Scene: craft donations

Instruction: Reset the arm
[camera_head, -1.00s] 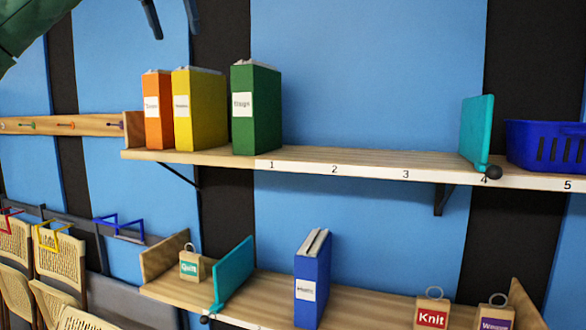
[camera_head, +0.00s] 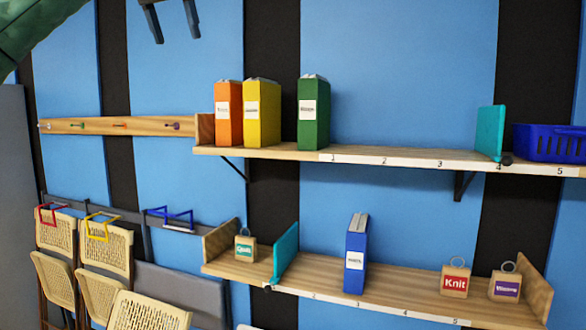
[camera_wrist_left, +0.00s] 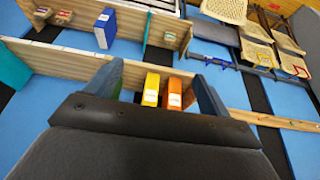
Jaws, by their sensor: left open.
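My left gripper (camera_head: 172,22) is at the top left of the head view, its two dark fingers apart and empty. Part of my green left arm (camera_head: 32,32) shows in the top left corner. In the left wrist view the open fingers (camera_wrist_left: 158,88) frame the upper shelf, with a yellow binder (camera_wrist_left: 151,90) and an orange binder (camera_wrist_left: 173,94) seen between them. In the head view the gripper is above and left of the orange binder (camera_head: 228,112), clear of it. My right gripper is not in view.
The upper shelf (camera_head: 400,157) holds yellow (camera_head: 262,112) and green (camera_head: 313,112) binders, a teal divider (camera_head: 490,132) and a blue basket (camera_head: 550,143). The lower shelf (camera_head: 400,292) holds a blue binder (camera_head: 355,255) and tagged blocks. Folding chairs (camera_head: 100,255) hang at the left.

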